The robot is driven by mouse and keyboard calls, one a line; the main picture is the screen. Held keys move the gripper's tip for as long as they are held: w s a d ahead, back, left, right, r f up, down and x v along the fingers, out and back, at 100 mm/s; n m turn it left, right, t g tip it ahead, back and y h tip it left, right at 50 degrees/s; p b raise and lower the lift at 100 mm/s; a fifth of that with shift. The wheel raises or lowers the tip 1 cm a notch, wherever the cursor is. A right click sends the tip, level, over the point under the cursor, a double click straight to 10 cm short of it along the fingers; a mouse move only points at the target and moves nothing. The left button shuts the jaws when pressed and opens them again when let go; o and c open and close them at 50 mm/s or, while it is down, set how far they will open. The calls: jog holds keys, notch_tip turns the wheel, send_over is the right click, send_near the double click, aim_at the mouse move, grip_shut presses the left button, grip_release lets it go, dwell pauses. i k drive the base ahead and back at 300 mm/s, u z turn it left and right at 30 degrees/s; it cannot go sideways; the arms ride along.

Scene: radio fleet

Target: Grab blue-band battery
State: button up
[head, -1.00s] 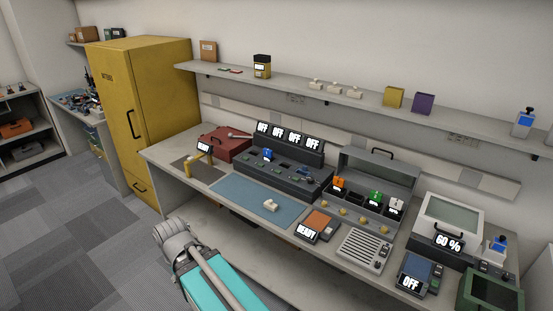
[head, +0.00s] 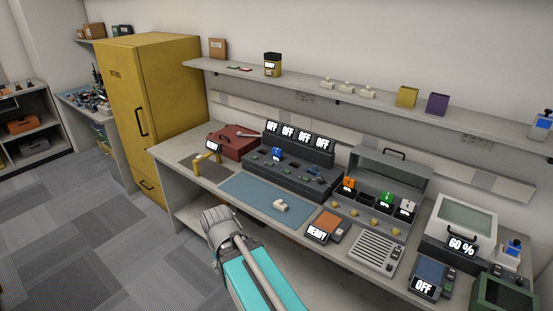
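A small blue-marked block (head: 277,154) sits in a slot at the left part of the dark charger (head: 301,170) on the workbench; it may be the blue-band battery, but it is too small to be sure. Other small pieces with blue tops show at the bench's right end (head: 514,247) and on the shelf's right end (head: 543,118). Part of my arm reaches up from the bottom to the bench's front edge. I cannot make out gripper fingers, and nothing held is visible.
A blue mat (head: 255,195) with a small pale piece (head: 281,205) lies before the charger. A red toolbox (head: 233,143) stands at left. An open grey case (head: 390,175) holds orange, green and white-marked pieces. A yellow cabinet (head: 160,110) stands left of the bench. The left floor is clear.

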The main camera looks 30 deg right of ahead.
aim_at(278, 153)
jog(key=z, duration=0.1)
jog(key=i, duration=1)
jog(key=u, duration=0.05)
